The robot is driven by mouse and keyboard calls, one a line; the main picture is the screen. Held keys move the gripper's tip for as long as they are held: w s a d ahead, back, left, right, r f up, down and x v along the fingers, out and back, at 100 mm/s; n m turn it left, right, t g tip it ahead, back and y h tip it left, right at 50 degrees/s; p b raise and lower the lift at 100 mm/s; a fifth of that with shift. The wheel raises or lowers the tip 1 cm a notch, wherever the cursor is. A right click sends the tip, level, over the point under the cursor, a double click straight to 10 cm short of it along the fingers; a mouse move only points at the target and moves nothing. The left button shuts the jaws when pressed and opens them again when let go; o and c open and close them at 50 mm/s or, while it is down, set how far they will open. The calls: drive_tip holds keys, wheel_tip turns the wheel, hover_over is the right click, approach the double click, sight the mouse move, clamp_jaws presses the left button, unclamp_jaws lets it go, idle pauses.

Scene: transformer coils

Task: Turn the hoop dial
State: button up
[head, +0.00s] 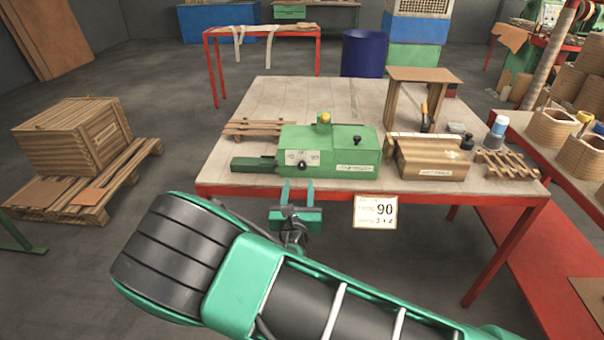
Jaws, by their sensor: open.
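A green box-shaped machine (352,142) sits on the table near its front edge. Its front face carries a pale scale plate (313,157) with a small dark round dial (302,164), likely the hoop dial. The dial's setting is too small to read. A yellow knob (325,117) and a black knob (357,140) stand on the machine's top. My gripper (298,186) is in front of the table's front edge, below the dial. Its two green fingers are apart, with nothing between them, and it appears clear of the dial.
A dark green block (253,164) juts from the machine's left. A brown wooden box (430,158) stands to its right. A wooden rack (260,128) lies behind left.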

sight(302, 167)
drive_tip(key=w, duration=0.8)
drive_tip(key=shift+d, duration=0.3)
drive_tip(key=c, duration=1)
